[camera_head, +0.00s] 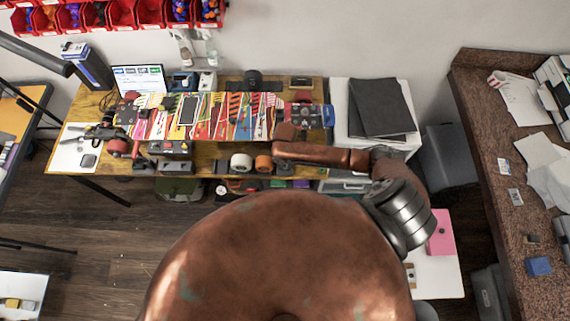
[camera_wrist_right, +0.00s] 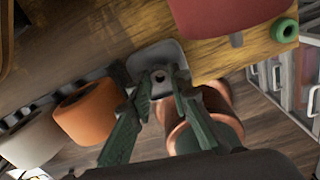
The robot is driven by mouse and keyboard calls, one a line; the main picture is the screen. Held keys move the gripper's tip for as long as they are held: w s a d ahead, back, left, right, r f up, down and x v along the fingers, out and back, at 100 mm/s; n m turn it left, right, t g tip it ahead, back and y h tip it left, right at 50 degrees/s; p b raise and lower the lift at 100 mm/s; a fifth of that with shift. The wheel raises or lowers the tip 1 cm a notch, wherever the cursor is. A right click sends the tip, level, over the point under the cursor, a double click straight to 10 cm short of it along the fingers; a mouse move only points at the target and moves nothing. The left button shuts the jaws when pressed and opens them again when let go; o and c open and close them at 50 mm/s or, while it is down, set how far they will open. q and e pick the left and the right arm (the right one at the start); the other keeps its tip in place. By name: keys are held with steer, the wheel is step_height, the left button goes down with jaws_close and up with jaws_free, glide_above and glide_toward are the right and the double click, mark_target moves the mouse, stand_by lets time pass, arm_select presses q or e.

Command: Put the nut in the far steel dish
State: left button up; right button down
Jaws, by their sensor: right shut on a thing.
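My right gripper (camera_wrist_right: 162,82) is shut on a small grey nut (camera_wrist_right: 160,76), whose dark hole shows between the fingertips. A grey rounded-square dish (camera_wrist_right: 143,60) lies just beyond the fingertips, at the wooden bench's edge; it is partly hidden by the fingers. Whether the nut touches it cannot be told. In the head view my right arm reaches left to the bench's right part, and its gripper (camera_head: 284,134) is small, its fingers hard to make out. I cannot make out the nut or the dishes there. My left gripper is not in view.
The wooden bench (camera_head: 222,150) carries a colourful skateboard deck (camera_head: 215,116). Beside my gripper are an orange wheel (camera_wrist_right: 85,112), a white wheel (camera_wrist_right: 30,140), a red cylindrical part (camera_wrist_right: 225,18) and a green ring (camera_wrist_right: 285,30). A drawer unit (camera_wrist_right: 296,75) stands to the right.

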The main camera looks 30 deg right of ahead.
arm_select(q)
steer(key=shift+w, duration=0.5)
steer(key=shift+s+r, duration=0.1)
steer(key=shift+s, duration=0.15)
arm_select(e)
steer(key=shift+f, duration=0.3)
steer(key=c, duration=1.7)
jaws_free()
steer(key=shift+s, duration=0.1)
steer(key=shift+c, duration=1.2)
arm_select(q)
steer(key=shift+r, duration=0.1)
